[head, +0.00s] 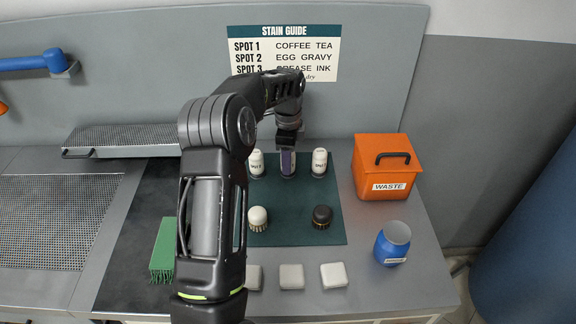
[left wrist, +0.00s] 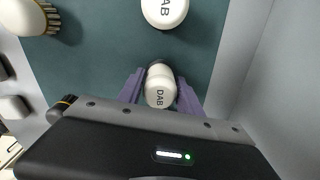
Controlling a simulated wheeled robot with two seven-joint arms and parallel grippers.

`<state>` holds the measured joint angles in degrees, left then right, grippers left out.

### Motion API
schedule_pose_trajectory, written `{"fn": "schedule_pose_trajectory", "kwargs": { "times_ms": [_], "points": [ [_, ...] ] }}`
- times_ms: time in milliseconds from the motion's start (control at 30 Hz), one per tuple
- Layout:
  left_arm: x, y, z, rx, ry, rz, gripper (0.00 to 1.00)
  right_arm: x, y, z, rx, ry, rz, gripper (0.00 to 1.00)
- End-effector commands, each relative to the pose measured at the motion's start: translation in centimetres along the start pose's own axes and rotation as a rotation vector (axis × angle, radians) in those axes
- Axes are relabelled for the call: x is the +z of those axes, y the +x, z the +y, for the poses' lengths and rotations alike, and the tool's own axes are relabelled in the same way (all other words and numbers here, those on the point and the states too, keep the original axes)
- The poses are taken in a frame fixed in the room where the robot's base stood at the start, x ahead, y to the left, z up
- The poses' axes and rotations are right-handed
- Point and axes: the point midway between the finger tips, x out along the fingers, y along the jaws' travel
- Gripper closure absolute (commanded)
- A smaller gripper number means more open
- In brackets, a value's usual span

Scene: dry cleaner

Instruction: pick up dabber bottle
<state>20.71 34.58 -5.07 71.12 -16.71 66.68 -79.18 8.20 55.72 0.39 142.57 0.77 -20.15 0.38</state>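In the left wrist view, a dabber bottle (left wrist: 158,92) with a white cap marked DAB stands between the two purple fingers of my left gripper (left wrist: 160,84). Narrow gaps show between fingers and bottle, so the gripper looks open around it. In the head view, my left gripper (head: 288,163) reaches down at the middle of the back row and largely hides that bottle. Similar white-capped bottles stand to its left (head: 257,163) and right (head: 320,163). One neighbour also shows in the left wrist view (left wrist: 165,10). My right gripper is not in view.
A pale brush (head: 258,218) and a dark brush (head: 322,216) stand on the front of the green mat (head: 290,235). An orange waste box (head: 383,170) and a blue jar (head: 392,243) are right. Several white blocks (head: 291,277) lie in front; a green brush (head: 163,250) lies left.

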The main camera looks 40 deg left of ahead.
Motion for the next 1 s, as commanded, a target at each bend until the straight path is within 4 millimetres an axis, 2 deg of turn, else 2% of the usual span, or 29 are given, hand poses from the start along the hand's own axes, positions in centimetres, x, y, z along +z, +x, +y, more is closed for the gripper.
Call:
{"fn": "schedule_pose_trajectory", "kwargs": {
  "times_ms": [67,500,833,1000],
  "points": [
    [0.0,0.0,0.0,0.0,0.0,0.0,0.65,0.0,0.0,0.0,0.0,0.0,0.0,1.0],
    [0.0,0.0,0.0,0.0,0.0,0.0,1.0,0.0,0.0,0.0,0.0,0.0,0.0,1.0],
    [0.0,-0.3,-0.1,-0.002,0.0,0.0,1.0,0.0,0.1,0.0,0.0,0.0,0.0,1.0],
    [0.0,-2.2,-0.1,-0.005,0.0,0.001,1.0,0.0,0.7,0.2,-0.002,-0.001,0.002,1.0]
  ]
}}
